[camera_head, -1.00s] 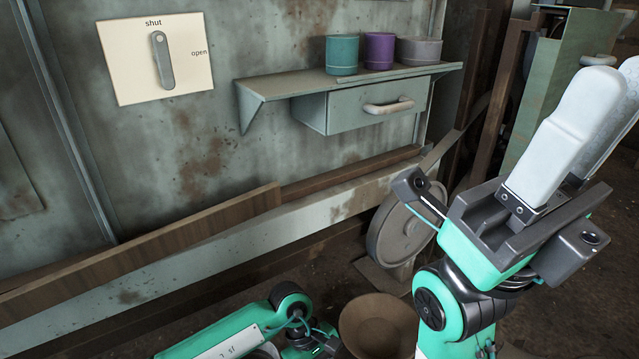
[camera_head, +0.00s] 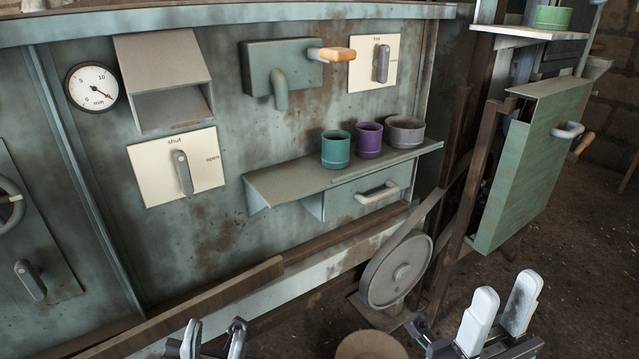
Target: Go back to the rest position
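My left gripper (camera_head: 214,328) is at the bottom edge, left of the middle. Its two fingertips stand apart with nothing between them, and the rest of it is cut off by the frame. My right gripper (camera_head: 506,300) is at the bottom right. Its two pale fingers point up and stand apart, empty. Both grippers are low in the view, in front of the machine wall and clear of the shelf.
A shelf (camera_head: 290,183) carries a teal cup (camera_head: 335,150), a purple cup (camera_head: 368,141) and a grey cup (camera_head: 404,132), above a drawer (camera_head: 350,197). A wheel (camera_head: 396,271) with a belt stands below. A green cabinet (camera_head: 530,165) is at right, with open floor beyond.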

